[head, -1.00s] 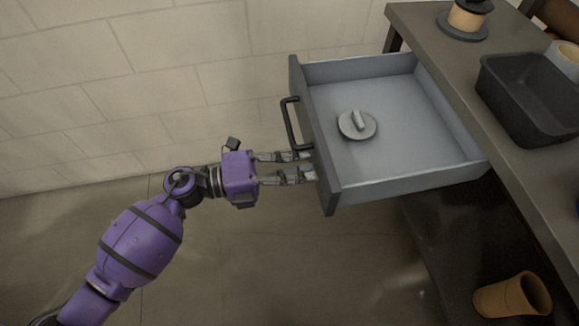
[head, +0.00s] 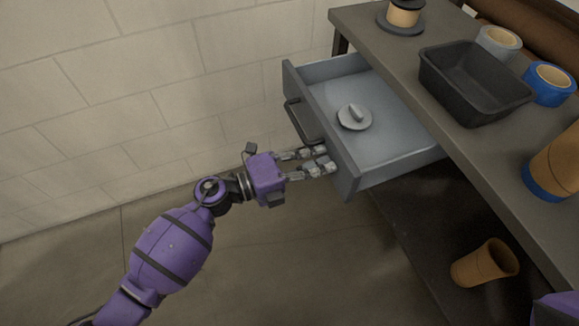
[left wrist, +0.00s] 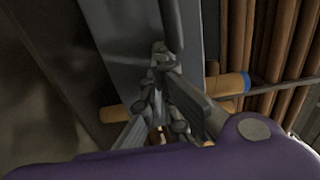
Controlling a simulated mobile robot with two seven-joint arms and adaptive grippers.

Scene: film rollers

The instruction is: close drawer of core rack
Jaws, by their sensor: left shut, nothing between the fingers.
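The grey drawer (head: 398,148) of the core rack (head: 357,27) is partly open, sticking out to the left from under the dark top. Its front panel carries a dark bar handle (head: 303,122). A grey round piece with a knob (head: 354,117) lies inside it. My left gripper (head: 331,160) is shut and empty, with its fingertips at the outer face of the drawer front, below the handle; I cannot tell if they touch. In the left wrist view the fingers (left wrist: 158,85) point at the grey front. A purple part of mine shows at the lower right; the right gripper is not visible.
On the rack top are a black bin (head: 475,85), a spool (head: 403,15), a white-grey tape roll (head: 498,42) and a blue tape roll (head: 549,84). The floor left of the drawer is clear.

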